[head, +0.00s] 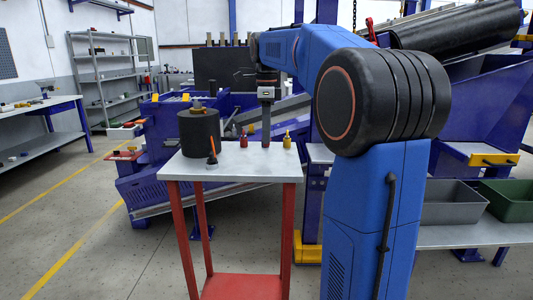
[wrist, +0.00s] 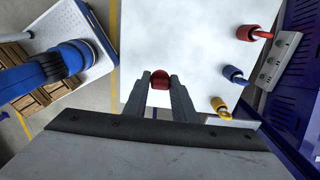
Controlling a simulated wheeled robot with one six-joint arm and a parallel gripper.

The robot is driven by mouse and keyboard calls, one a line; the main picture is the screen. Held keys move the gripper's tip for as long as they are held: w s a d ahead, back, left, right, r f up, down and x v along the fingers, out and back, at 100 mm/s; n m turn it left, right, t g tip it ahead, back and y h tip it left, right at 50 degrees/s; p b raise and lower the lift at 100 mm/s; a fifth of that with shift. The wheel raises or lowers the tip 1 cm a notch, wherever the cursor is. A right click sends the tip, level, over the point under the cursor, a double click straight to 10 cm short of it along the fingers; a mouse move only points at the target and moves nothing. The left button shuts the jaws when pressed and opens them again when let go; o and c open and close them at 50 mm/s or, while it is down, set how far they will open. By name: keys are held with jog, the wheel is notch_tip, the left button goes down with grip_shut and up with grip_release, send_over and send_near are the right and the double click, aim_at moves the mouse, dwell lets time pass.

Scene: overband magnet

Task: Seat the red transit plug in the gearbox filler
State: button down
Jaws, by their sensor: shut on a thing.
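My gripper (wrist: 160,84) is shut on a small rounded red piece, seemingly the red transit plug (wrist: 160,78), held between the fingertips over a pale tabletop (wrist: 185,45). In the head view my gripper (head: 266,141) points straight down over the grey table (head: 225,168), close to its top. The plug cannot be made out there, and its height above the table is unclear. A red fitting (head: 243,138) stands left of the gripper and a yellow fitting (head: 287,140) right of it. I cannot pick out the gearbox filler in either view.
The table's front is clear.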

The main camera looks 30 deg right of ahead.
jog(key=shift+f, duration=2.9)
jog(key=shift+f, duration=0.1)
jog(key=c, duration=1.5)
grip_release()
jog(key=shift+o, duration=0.2)
notch_tip(320, 180, up, 17)
jog(key=shift+d, duration=0.35)
